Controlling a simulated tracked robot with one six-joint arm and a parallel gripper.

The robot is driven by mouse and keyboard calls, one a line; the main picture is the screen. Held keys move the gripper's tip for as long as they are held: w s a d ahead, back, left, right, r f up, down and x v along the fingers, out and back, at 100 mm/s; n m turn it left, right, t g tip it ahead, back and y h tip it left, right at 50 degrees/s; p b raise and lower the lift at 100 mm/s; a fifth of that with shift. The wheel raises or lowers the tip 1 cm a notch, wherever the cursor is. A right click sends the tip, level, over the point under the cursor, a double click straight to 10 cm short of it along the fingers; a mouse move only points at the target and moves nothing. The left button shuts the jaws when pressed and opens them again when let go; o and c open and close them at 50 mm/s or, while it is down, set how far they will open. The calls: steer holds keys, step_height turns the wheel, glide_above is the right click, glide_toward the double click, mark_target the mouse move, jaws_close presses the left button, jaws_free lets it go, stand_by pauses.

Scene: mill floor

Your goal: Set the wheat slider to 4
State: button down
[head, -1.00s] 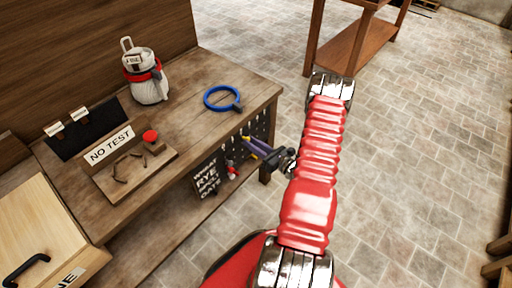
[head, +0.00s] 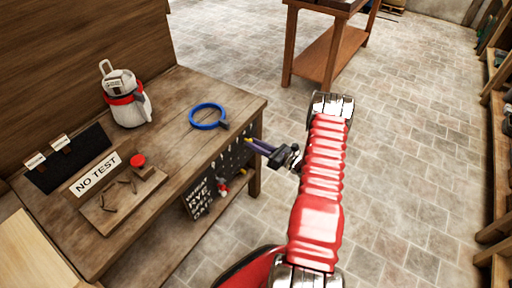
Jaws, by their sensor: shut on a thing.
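The slider board (head: 199,199) is a dark panel on the front side of the wooden bench, with white words for wheat, rye, barley and oats at its left end. Rows of pale marks run right from the words; I cannot read them. Red and white knobs (head: 222,189) sit low on the board. My gripper (head: 252,143), with purple and yellow on its fingers, is at the board's upper right part. It is shut on what appears to be the wheat slider, which the fingers hide.
A wooden table (head: 325,45) stands behind. Stone floor (head: 410,150) is clear at right.

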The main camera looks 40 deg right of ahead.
steer(key=c, duration=1.6)
jaws_free()
steer(key=shift+o, duration=0.2)
steer(key=shift+s, duration=0.1)
steer(key=v, duration=1.3)
steer(key=shift+s, duration=0.35)
steer(key=shift+f, duration=0.1)
